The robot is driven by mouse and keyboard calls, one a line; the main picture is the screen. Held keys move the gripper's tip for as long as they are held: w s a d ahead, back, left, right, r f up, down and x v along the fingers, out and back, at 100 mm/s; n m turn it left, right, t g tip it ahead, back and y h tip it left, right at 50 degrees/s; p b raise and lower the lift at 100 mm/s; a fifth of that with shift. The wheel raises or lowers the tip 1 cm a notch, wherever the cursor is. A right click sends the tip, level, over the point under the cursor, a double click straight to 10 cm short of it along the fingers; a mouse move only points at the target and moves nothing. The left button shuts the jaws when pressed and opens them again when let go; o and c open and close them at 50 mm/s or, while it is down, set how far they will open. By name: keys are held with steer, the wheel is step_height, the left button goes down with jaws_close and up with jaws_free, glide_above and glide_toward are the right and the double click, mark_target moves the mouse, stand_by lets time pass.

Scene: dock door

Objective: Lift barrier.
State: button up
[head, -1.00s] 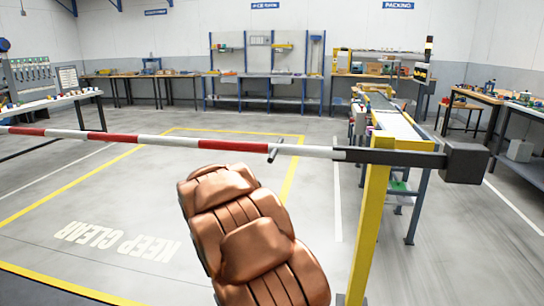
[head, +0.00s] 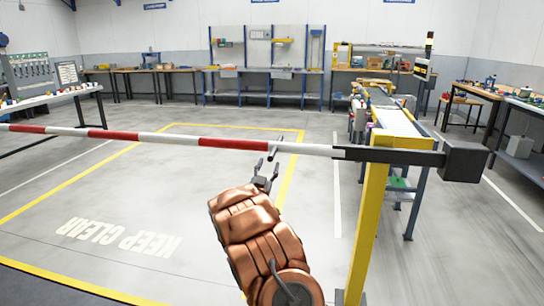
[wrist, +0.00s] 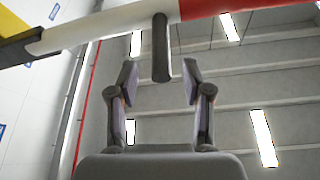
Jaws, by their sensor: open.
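The barrier (head: 202,142) is a red and white striped bar lying level across the head view, on a yellow post (head: 367,235) at the right. A short dark handle (head: 272,154) sticks out from the bar near its right part. My gripper (head: 265,177) is open just below the handle. In the wrist view the barrier (wrist: 100,27) crosses the top, and its handle (wrist: 161,48) points down between the open fingers of my gripper (wrist: 158,84). The handle's end is about level with the fingertips, and I see no finger touching it.
A dark counterweight block (head: 464,162) sits at the bar's right end. Behind the post stands a conveyor (head: 396,120). Workbenches line the back and side walls.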

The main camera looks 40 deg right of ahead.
mark_target(272, 155)
steer(key=shift+x, duration=3)
jaws_close()
